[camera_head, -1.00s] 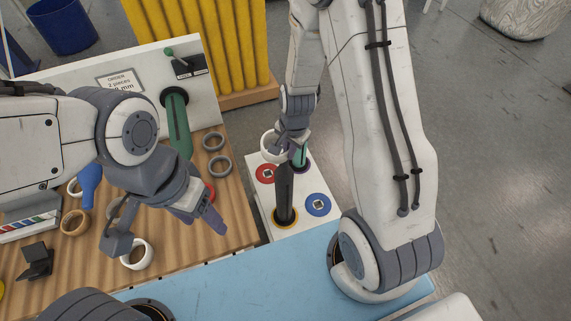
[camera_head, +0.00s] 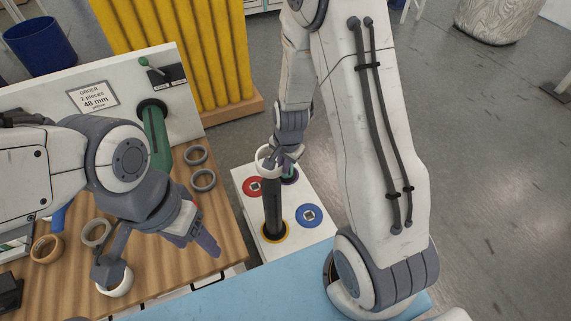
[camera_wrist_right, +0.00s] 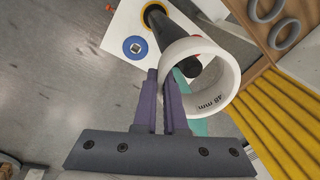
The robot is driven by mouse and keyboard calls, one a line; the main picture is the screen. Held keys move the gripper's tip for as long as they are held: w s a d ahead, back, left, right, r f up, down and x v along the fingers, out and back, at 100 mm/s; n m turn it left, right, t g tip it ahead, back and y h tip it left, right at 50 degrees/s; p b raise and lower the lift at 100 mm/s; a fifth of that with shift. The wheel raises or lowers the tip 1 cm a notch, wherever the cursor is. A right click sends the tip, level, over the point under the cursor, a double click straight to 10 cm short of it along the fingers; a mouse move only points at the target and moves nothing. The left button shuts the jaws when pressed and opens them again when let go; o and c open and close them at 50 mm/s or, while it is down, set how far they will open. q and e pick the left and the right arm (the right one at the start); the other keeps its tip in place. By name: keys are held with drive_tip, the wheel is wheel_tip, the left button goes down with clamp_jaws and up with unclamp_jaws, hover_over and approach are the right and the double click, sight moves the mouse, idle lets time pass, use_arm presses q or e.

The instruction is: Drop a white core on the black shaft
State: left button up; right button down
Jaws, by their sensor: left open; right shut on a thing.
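My right gripper (camera_head: 279,157) is shut on the wall of a white core (camera_head: 262,158). In the right wrist view the fingers (camera_wrist_right: 164,105) pinch the core (camera_wrist_right: 232,78), whose inside reads 48 mm. The black shaft (camera_head: 272,210) stands upright in a yellow ring on a white board. The core is at the shaft's top in the head view, and the shaft (camera_wrist_right: 158,22) shows partly through the core's opening in the wrist view. I cannot tell whether it is around the tip. My left gripper (camera_head: 155,252) is open above the wooden table, one finger by another white core (camera_head: 116,284).
The white board (camera_head: 300,232) also bears red, blue and purple rings. Grey rings (camera_head: 204,180) and a tan ring (camera_head: 46,249) lie on the wooden table. A green shaft (camera_head: 156,135) sticks out of the panel with the order sign. Yellow tubes (camera_head: 190,50) stand behind.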

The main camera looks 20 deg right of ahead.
wheel_tip(320, 180, down, 6)
drive_tip(key=b, duration=0.5)
drive_tip(key=c, duration=0.9)
unclamp_jaws()
wheel_tip(320, 180, up, 10)
drive_tip(key=s+p, duration=0.1)
drive_tip(key=s, duration=0.1)
drive_tip(key=shift+r+p, duration=0.2)
drive_tip(key=shift+p, duration=0.1)
